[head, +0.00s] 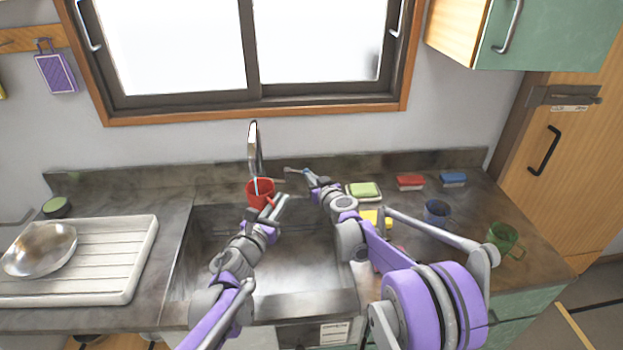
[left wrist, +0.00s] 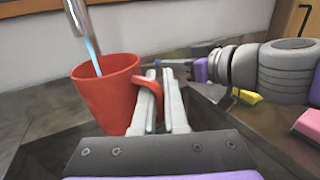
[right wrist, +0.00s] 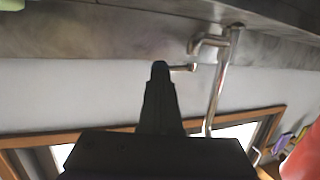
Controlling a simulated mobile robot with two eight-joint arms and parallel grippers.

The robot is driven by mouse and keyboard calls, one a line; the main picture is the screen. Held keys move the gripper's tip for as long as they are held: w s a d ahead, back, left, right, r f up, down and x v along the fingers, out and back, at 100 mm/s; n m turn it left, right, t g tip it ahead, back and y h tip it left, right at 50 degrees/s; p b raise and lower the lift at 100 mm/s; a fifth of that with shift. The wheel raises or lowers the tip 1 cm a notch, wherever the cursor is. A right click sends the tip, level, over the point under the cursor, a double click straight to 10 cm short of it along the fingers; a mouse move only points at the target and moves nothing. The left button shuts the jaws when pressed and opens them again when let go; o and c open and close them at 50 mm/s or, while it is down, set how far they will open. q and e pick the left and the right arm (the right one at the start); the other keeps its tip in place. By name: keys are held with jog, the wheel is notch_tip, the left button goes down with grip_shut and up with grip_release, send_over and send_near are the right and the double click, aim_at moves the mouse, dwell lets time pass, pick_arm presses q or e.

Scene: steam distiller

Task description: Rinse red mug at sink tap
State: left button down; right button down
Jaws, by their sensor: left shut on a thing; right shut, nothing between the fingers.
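The red mug (head: 259,196) is held upright under the spout of the tap (head: 253,145), over the back edge of the sink (head: 208,245). A thin blue stream of water (left wrist: 93,55) runs from the spout (left wrist: 77,18) into the mug (left wrist: 103,92). My left gripper (head: 279,203) is shut on the mug's handle; its fingers also show in the left wrist view (left wrist: 160,95). My right gripper (head: 303,173) is shut and empty beside the tap's lever. In the right wrist view its dark tip (right wrist: 160,68) is close to the lever's end (right wrist: 185,68); contact is unclear.
A white draining board (head: 125,270) with a metal bowl (head: 40,250) is on the left. To the right are a green sponge (head: 364,190), a red block (head: 410,182), a blue block (head: 453,179), a blue mug (head: 437,212) and a green mug (head: 503,236). My right arm crosses above the sink's right side.

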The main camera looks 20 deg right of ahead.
jog(key=w+d+n+y, duration=0.2)
jog(key=y, duration=0.1)
jog(key=shift+d+y, duration=0.15)
jog(key=shift+y, duration=0.15)
dwell(0.5)
jog(key=d+v, duration=0.1)
jog(key=v, duration=1.3)
jog(key=shift+w+r, duration=0.2)
jog(key=shift+r, duration=0.05)
pick_arm(q)
jog(key=shift+s+d, duration=0.1)
jog(key=s+d+p, duration=0.1)
jog(key=s+d, duration=0.3)
jog(key=s, duration=0.2)
jog(key=shift+d+p, duration=0.35)
jog(key=shift+d, duration=0.05)
pick_arm(e)
jog(key=shift+w+r, duration=0.25)
jog(key=shift+r, duration=0.9)
